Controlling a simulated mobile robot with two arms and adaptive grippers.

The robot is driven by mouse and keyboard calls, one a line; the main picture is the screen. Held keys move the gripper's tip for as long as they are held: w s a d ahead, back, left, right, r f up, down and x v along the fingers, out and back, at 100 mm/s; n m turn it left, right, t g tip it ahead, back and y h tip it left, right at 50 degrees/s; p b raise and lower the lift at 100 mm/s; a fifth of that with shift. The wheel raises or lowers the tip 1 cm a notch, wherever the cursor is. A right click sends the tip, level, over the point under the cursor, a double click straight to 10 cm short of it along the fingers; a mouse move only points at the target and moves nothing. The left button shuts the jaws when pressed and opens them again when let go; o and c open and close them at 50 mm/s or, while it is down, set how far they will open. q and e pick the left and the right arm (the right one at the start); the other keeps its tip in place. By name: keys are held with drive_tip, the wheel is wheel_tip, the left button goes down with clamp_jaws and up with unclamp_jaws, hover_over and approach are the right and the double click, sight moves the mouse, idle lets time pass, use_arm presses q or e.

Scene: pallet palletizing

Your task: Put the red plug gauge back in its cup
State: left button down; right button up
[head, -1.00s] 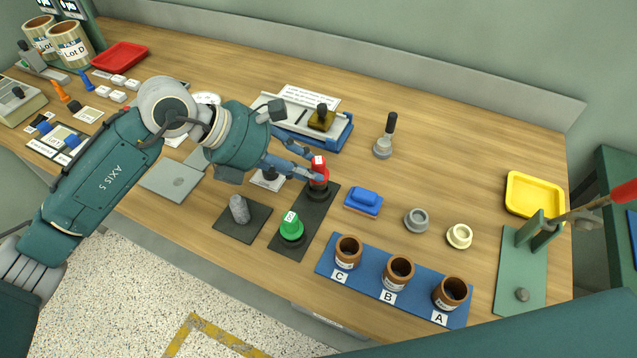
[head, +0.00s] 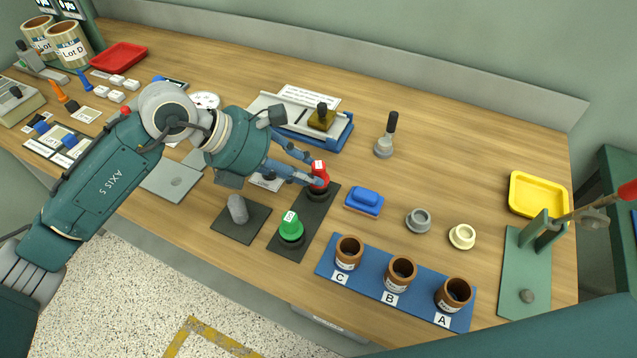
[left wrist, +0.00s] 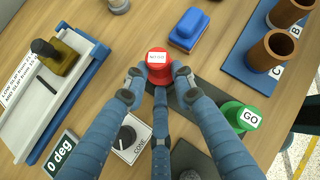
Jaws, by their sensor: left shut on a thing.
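The red plug gauge (head: 319,171) stands roughly upright at the far end of a black mat (head: 328,207), over its dark cup (head: 316,194). My left gripper (head: 313,170) is shut on the red gauge, with fingers on both sides of it. In the left wrist view the red gauge (left wrist: 157,72), with a white label on top, sits between the fingertips (left wrist: 158,80). The fingers partly hide the cup, so I cannot tell whether the gauge is fully seated. The green gauge (head: 290,226), labelled GO, stands in the near cup. My right gripper is out of view.
A blue block (head: 364,200) lies right of the mat. A blue board (head: 328,262) with three brown cups is in front. A grey cylinder (head: 237,209) on a black pad and a white-and-blue fixture (head: 340,137) are close to my arm. Bare table lies behind the blue block.

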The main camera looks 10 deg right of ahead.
use_arm(q)
drive_tip(key=shift+f+b, duration=0.65)
idle(0.9)
drive_tip(key=c, duration=1.4)
unclamp_jaws()
drive_tip(key=shift+o, duration=0.2)
drive_tip(key=shift+f, duration=0.1)
drive_tip(key=shift+a, duration=0.1)
